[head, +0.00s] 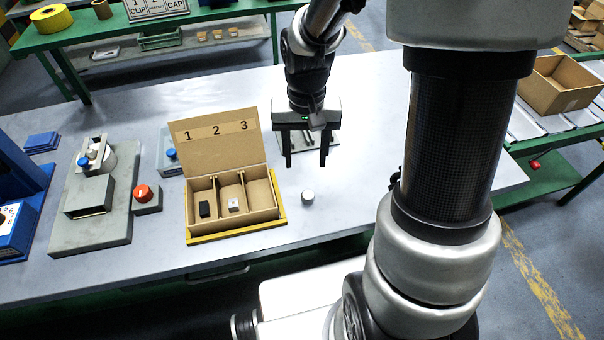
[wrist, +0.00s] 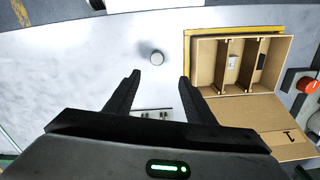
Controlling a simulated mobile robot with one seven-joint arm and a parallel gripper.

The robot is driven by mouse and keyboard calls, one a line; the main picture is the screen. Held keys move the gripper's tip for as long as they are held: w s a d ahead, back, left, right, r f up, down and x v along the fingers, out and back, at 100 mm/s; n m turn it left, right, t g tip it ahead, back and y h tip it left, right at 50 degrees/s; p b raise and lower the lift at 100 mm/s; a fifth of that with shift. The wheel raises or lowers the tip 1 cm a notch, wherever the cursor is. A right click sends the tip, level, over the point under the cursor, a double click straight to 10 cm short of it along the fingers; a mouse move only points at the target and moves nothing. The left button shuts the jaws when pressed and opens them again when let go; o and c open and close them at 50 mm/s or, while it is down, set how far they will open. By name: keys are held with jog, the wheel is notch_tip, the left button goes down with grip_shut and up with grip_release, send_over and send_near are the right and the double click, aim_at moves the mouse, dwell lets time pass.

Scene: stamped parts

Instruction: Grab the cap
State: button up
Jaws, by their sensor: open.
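The cap (head: 308,197) is a small grey-white round piece standing on the table just right of the cardboard box. In the wrist view the cap (wrist: 157,58) lies beyond my fingertips, roughly in line with the gap between them. My gripper (head: 306,163) is open and empty, with its fingers pointing down above the table behind the cap. The open fingers also show in the wrist view (wrist: 160,78). The cardboard box (head: 234,223) has three compartments numbered 1, 2, 3. A black part (head: 204,209) is in compartment 1 and a light part (head: 234,205) in compartment 2. Compartment 3 looks empty.
A red button (head: 143,192) and a grey fixture (head: 95,205) stand left of the box. A small metal stand (head: 327,144) is behind my gripper. The table (head: 385,160) is clear to the right of the cap. Its front edge is close to the cap.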

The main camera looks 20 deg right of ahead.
send_over(308, 194)
jog(key=f, duration=0.7)
jog(key=shift+w+a+f+b, duration=0.15)
jog(key=shift+w+a+b, duration=0.1)
jog(key=shift+a+b, duration=0.05)
jog(key=shift+s+d+f, duration=0.15)
jog(key=shift+d+f, duration=0.05)
jog(key=shift+f, duration=1.15)
jog(key=shift+s+d+f, duration=0.1)
jog(key=shift+d+f, duration=0.05)
jog(key=shift+f, duration=1.2)
jog(key=c, duration=1.1)
